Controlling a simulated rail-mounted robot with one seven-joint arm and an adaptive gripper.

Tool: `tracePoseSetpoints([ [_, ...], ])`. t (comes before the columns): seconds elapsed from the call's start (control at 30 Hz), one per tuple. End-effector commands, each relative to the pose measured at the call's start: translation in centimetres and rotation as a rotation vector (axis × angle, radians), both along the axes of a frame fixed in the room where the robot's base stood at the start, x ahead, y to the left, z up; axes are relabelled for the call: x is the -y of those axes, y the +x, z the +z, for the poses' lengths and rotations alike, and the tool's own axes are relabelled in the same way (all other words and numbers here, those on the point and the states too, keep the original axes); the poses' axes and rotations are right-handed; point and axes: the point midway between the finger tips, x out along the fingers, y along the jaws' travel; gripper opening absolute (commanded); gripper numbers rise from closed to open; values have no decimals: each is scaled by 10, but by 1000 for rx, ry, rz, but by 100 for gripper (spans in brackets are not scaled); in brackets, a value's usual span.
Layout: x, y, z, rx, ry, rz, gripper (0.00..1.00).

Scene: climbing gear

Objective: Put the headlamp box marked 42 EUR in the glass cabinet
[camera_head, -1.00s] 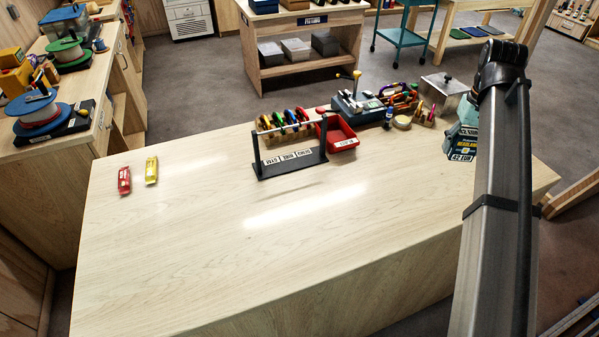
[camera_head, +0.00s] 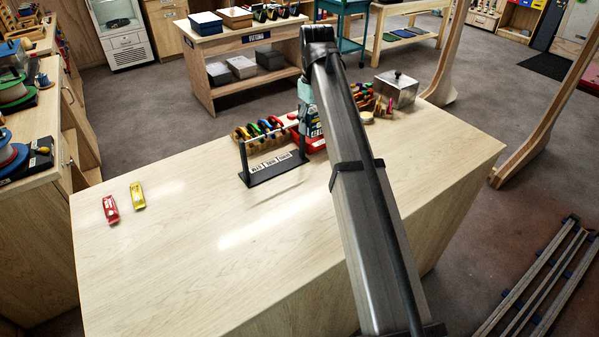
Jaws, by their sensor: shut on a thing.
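My gripper (camera_head: 305,98), teal and mostly hidden behind my own arm, is shut on the headlamp box (camera_head: 315,122). The box is dark blue with white lettering, only partly visible, and its price is too small to read now. It appears in front of or above the red bin on the wooden counter; I cannot tell its exact height. A white cabinet with a glass door (camera_head: 119,14) stands at the back left, far from my gripper, its top cut off by the picture edge.
The wooden counter (camera_head: 170,240) carries a black rack (camera_head: 275,168), a red bar (camera_head: 111,209), a yellow bar (camera_head: 138,195) and a metal box (camera_head: 396,89). A shelf table (camera_head: 250,45) and a teal cart (camera_head: 343,8) stand behind. Grey floor (camera_head: 150,100) lies open between counter and cabinet.

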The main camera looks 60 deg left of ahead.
Motion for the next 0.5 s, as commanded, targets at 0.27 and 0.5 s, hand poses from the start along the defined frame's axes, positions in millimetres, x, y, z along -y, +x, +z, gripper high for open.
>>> tracePoseSetpoints([
  [0.27,2,-1,-59,-1,-3,2,21],
  [0.5,2,-1,-115,-1,-2,2,21],
])
